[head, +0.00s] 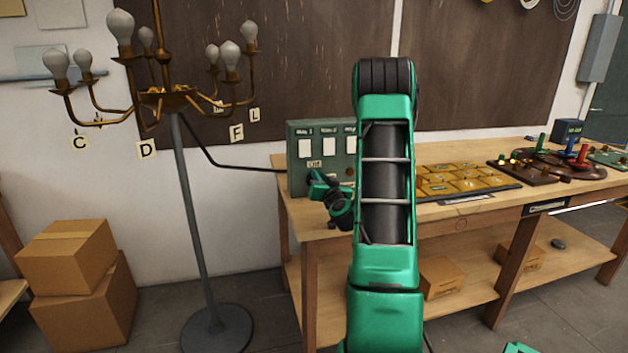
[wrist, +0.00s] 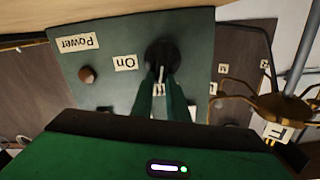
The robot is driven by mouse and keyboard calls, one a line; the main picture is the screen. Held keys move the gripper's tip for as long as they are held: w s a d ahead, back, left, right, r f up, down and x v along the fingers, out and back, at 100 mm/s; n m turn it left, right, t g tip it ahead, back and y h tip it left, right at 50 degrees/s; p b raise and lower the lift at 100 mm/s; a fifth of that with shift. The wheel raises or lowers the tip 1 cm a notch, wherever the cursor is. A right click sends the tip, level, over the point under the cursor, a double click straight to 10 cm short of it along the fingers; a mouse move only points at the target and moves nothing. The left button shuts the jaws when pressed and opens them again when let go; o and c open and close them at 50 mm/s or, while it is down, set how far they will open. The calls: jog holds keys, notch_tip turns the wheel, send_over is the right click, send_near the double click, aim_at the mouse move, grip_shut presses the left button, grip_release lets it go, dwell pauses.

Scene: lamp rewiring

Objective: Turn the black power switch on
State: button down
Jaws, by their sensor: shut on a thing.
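The green control box (head: 297,160) stands on the left end of the workbench. It fills much of the wrist view (wrist: 205,40), upside down. There, the round black power switch (wrist: 162,50) sits beside the "On" label (wrist: 125,63). The "Power" label (wrist: 75,43) and a small brown knob (wrist: 88,75) are farther left. My gripper (wrist: 161,78) is shut on the switch's handle, its fingers against the front of the panel. In the head view my gripper (head: 318,187) is at the lower front of the box and hides the switch.
A brass chandelier (head: 165,97) with several unlit bulbs stands left of the workbench (head: 285,203), a cable running to the box. A tray of brass tiles (head: 465,180) and a board with coloured levers (head: 560,163) lie to the right. Cardboard boxes (head: 80,290) sit on the floor at left.

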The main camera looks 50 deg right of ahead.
jog(key=m, duration=0.3)
jog(key=shift+f+m, duration=0.25)
jog(key=shift+m, duration=0.05)
jog(key=m, duration=0.4)
jog(key=shift+s+d+f+m, duration=0.2)
jog(key=shift+d+f+m, duration=0.1)
jog(key=shift+d+f, duration=0.1)
jog(key=m, duration=0.2)
jog(key=f+m, duration=0.1)
jog(key=m, duration=0.1)
jog(key=shift+s+d, duration=0.1)
jog(key=shift+d, duration=0.05)
jog(key=shift+f+m, duration=0.2)
jog(key=shift+m, duration=1.2)
jog(key=c, duration=1.8)
grip_release()
jog(key=shift+c, duration=0.2)
jog(key=shift+o, duration=0.6)
jog(key=shift+s+d, duration=0.1)
jog(key=shift+d, duration=0.05)
jog(key=shift+s, duration=0.1)
